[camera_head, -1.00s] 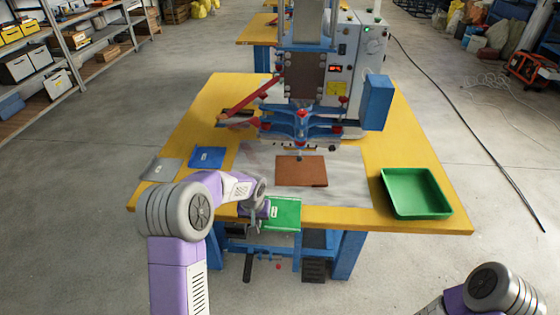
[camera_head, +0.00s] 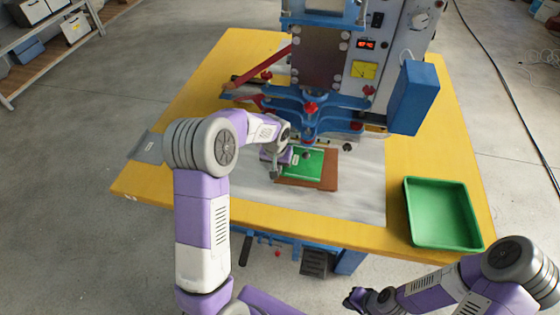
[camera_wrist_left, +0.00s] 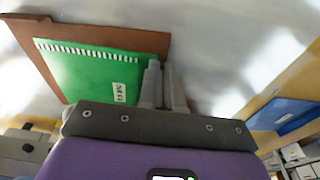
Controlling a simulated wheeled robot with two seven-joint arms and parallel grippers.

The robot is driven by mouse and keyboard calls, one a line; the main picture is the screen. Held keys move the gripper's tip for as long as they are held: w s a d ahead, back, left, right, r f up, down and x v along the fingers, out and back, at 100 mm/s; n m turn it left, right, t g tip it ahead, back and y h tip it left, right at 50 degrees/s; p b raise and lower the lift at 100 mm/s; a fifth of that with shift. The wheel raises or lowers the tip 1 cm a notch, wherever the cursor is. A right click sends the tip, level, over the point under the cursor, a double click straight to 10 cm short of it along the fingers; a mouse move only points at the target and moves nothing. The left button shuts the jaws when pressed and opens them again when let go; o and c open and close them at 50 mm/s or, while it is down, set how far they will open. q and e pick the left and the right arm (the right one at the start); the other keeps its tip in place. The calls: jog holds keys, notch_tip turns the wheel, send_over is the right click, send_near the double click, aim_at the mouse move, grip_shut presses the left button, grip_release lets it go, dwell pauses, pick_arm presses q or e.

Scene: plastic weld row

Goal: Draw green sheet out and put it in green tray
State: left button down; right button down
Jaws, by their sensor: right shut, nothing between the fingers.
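The green sheet (camera_head: 308,166), with a small white label, lies on or just over the brown plate (camera_head: 328,176) under the press. The wrist view shows the sheet (camera_wrist_left: 90,75) and plate too. My left gripper (camera_head: 275,168) is at the sheet's left edge in the head view. Its fingers (camera_wrist_left: 163,85) are close together and appear to hold that edge; the contact itself is hidden. The green tray (camera_head: 442,241) is empty at the table's right. My right gripper (camera_head: 358,299) is shut and empty in front of the table, low in the head view.
The press (camera_head: 320,65) stands over the back of the yellow table (camera_head: 160,188), its blue clamp arms above the plate. A blue sheet (camera_wrist_left: 285,115) lies in the wrist view. A grey sheet (camera_head: 147,147) is on the table's left. Bare table separates plate and tray.

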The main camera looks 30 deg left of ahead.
pick_arm(q)
jog(key=s+d+b, duration=0.1)
jog(key=s, duration=0.3)
jog(key=s+d+b, duration=0.1)
jog(key=s, duration=0.4)
jog(key=s+d+b, duration=0.1)
jog(key=s+b, duration=0.1)
jog(key=s, duration=0.2)
jog(key=shift+s+d, duration=0.15)
jog(key=shift+s, duration=0.15)
jog(key=shift+s+d+b, duration=0.25)
jog(key=shift+s+b, duration=0.05)
jog(key=shift+s, duration=0.6)
